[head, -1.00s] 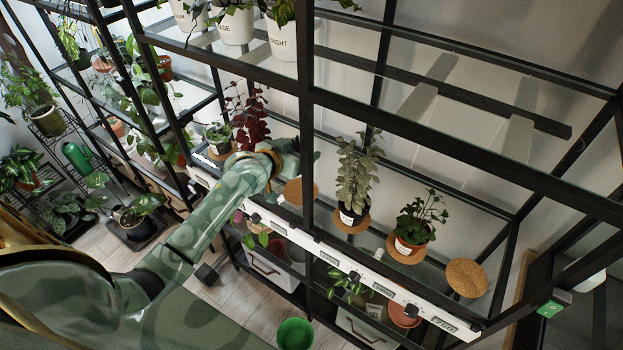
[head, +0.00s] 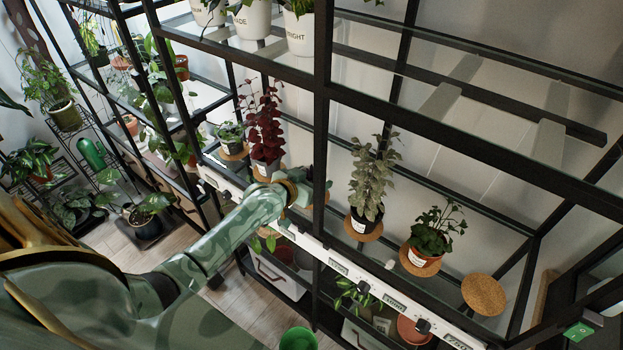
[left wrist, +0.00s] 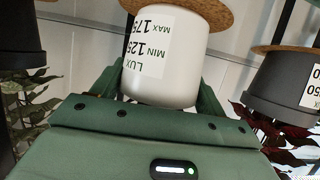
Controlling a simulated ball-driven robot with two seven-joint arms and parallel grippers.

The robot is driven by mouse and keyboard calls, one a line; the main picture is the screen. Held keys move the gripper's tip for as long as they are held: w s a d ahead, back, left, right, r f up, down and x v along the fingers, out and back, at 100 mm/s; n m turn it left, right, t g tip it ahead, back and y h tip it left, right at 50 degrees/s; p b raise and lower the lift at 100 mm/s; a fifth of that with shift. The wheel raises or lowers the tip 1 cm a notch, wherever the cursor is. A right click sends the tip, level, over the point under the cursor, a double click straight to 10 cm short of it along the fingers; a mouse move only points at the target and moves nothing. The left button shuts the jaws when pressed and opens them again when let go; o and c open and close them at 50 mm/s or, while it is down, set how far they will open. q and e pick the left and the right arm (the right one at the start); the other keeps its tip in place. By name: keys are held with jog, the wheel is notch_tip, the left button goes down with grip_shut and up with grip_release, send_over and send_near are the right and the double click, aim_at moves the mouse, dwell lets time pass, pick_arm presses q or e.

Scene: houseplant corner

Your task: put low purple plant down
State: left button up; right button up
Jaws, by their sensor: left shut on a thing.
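My left gripper (head: 300,190) reaches in at the front of the middle glass shelf. In the left wrist view its two fingers (left wrist: 157,82) are shut on a white pot (left wrist: 180,70) labelled "LUX MIN 125 MAX 175". The view is upside down. The pot's base is at a round cork mat (left wrist: 222,15); I cannot tell whether it rests fully on it. The plant's leaves are hidden in both views, so I cannot see the purple foliage. In the head view the pot is hidden by my gripper and a black post. My right gripper is not in view.
A dark red plant (head: 265,130) stands close to the left of my gripper. A silver-green plant (head: 370,180) and a green plant in a terracotta pot (head: 432,235) stand to the right. An empty cork mat (head: 483,294) lies at the right end. A black post (head: 320,150) is close beside my gripper.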

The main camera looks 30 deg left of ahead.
pick_arm(q)
jog(key=o, duration=1.2)
jog(key=shift+f, duration=0.1)
jog(key=shift+s+r, duration=0.25)
jog(key=d+p+v, duration=0.1)
jog(key=p+v, duration=0.2)
jog(key=v, duration=0.7)
jog(key=s+f+g+y, duration=0.1)
jog(key=s+f+g, duration=0.2)
jog(key=s+f, duration=0.6)
jog(key=s+f+g, duration=0.2)
jog(key=s+f, duration=0.3)
jog(key=f, duration=0.8)
jog(key=s+d+f+m+g, duration=0.1)
jog(key=s+d+f+g, duration=0.1)
jog(key=s+f, duration=0.3)
jog(key=s+d+f+m+g, duration=0.1)
jog(key=s+f, duration=0.4)
jog(key=s, duration=0.8)
jog(key=s+d+f+m+g, duration=0.1)
jog(key=s+d+f+g, duration=0.3)
jog(key=s, duration=0.6)
jog(key=shift+d+f, duration=0.4)
jog(key=shift+d, duration=0.15)
